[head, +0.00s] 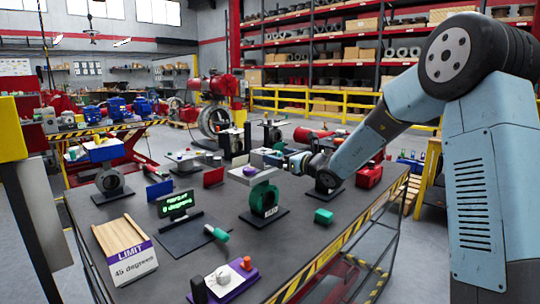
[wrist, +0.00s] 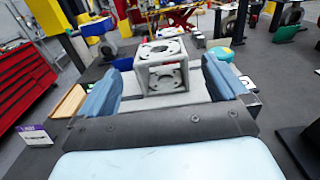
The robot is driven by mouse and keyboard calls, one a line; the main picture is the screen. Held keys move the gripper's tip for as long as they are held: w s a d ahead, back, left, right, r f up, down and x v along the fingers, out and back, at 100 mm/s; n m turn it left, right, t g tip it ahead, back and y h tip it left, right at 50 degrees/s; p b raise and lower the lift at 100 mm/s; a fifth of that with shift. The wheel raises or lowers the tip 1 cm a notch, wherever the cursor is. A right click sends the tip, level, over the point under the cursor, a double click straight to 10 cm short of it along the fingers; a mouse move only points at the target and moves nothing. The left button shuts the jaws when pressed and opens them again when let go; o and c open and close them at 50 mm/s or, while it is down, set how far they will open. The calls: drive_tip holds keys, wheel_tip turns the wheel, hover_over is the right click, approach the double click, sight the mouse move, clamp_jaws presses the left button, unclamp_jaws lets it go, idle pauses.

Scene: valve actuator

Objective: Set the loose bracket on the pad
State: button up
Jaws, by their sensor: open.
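The bracket (wrist: 163,68) is a grey open-sided box frame with round holes in its top and front faces. It stands upright between the two blue fingers of my gripper (wrist: 162,88) in the wrist view. The fingers are open, with a gap visible on each side of it. A pale flat surface lies below the bracket. I cannot tell which surface is the pad, and the bracket is too small to make out there.
Other valves stand around. The front right of the table has free room.

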drive_tip(key=v, duration=0.6)
